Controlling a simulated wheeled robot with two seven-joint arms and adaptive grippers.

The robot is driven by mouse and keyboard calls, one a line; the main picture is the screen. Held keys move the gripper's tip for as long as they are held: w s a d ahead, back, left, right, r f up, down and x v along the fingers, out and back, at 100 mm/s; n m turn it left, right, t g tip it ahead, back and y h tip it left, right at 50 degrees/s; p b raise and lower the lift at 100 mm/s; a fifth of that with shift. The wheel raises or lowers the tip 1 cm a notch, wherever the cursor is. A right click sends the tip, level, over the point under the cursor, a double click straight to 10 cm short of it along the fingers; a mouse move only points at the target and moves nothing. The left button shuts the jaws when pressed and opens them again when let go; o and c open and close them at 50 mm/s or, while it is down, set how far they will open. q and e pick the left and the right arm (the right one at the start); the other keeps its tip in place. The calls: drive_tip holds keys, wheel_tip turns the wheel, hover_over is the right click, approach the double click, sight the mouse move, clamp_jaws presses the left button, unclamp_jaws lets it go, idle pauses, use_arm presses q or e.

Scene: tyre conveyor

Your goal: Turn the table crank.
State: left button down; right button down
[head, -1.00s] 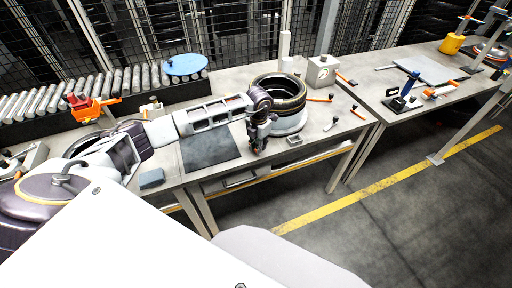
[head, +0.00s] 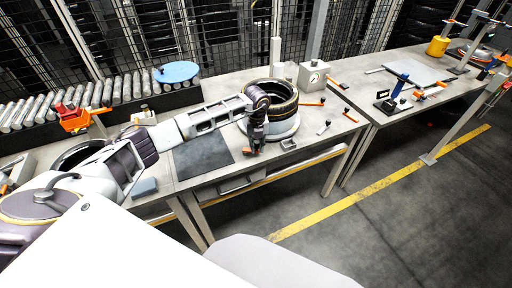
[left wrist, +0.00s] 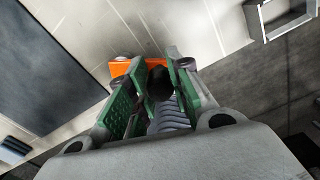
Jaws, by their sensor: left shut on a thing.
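The crank is an orange arm (left wrist: 120,67) with a black knob (left wrist: 161,83), at the front edge of the table. Its orange part (head: 248,151) shows small below my fingertips in the head view. My left gripper (head: 254,143) points down there, just in front of a tyre (head: 271,96). In the left wrist view, the green-padded fingers of my left gripper (left wrist: 157,80) are shut around the black knob. The fingers hide part of the crank, and its joint to the table is not clear. My right gripper is not in view.
The tyre rests on a white round base (head: 284,128). A dark mat (head: 202,155) lies to the left, and a small grey tray (head: 289,144) is close on the right. Several small orange-handled tools lie farther right. A roller conveyor (head: 60,107) runs at the back left.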

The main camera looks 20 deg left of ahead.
use_arm(q)
drive_tip(key=n, duration=0.1)
drive_tip(key=w+n, duration=0.1)
drive_tip(key=a+n, duration=0.1)
drive_tip(key=n, duration=0.1)
drive_tip(key=shift+w+r, duration=0.15)
drive_tip(key=shift+w, duration=0.2)
drive_tip(key=n, duration=0.1)
drive_tip(key=n+p, duration=0.1)
drive_tip(key=shift+w+a+n, duration=0.3)
drive_tip(key=shift+w, duration=0.1)
drive_tip(key=n, duration=0.1)
drive_tip(key=a+n+p, duration=0.1)
drive_tip(key=n, duration=0.1)
drive_tip(key=shift+w+a, duration=0.1)
drive_tip(key=shift+w, duration=0.2)
drive_tip(key=shift+w+a+n, duration=0.1)
drive_tip(key=shift+a+n, duration=0.15)
drive_tip(key=shift+n, duration=0.4)
drive_tip(key=shift+w+a+n, duration=0.1)
drive_tip(key=shift+a+n, duration=0.1)
drive_tip(key=shift+n, duration=0.45)
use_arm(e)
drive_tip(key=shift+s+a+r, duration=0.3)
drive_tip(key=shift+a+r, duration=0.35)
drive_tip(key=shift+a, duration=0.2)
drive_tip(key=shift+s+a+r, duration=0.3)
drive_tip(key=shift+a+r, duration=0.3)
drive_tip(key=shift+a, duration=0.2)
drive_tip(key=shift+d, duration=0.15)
